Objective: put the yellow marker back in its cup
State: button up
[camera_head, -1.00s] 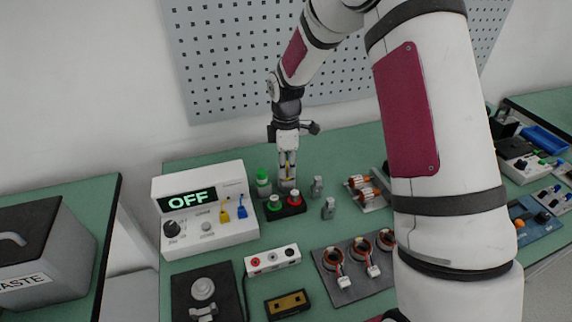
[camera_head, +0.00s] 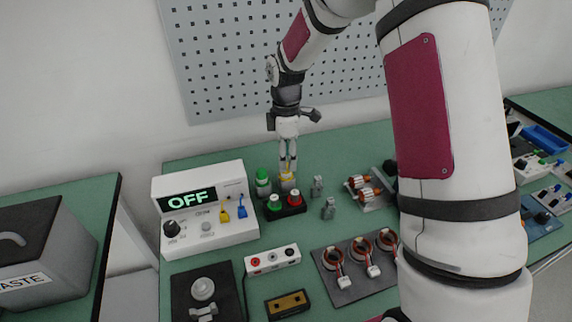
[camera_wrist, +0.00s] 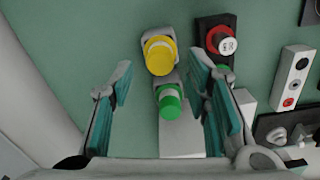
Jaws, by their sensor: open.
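The yellow marker (camera_head: 286,177) stands about upright in its grey cup (camera_head: 287,187), beside the green-capped marker (camera_head: 263,182). In the wrist view its yellow cap (camera_wrist: 159,54) sits at the mouth of the grey cup (camera_wrist: 152,34). My gripper (camera_head: 287,166) is open just above the yellow cap, fingers pointing down. In the wrist view my gripper (camera_wrist: 163,75) has its fingers apart on either side of the yellow and green caps, with a gap to each. The lower part of the marker is hidden inside the cup.
A black box with red and green buttons (camera_head: 285,211) stands close in front of the cup. The OFF meter (camera_head: 205,205) is to the left. Small grey pieces (camera_head: 317,186) stand to the right. A pegboard (camera_head: 235,60) is behind.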

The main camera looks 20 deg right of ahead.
jog(key=s+r+m+t, duration=0.1)
jog(key=s+r+m, duration=0.45)
jog(key=r, duration=1.05)
jog(key=s+r+m+t, duration=0.1)
jog(key=s+m, duration=0.4)
jog(key=s, duration=0.8)
jog(key=s+r+m+t, duration=0.2)
jog(key=s+m, duration=0.3)
jog(key=s, duration=0.8)
jog(key=shift+v, duration=0.9)
jog(key=shift+d, duration=0.15)
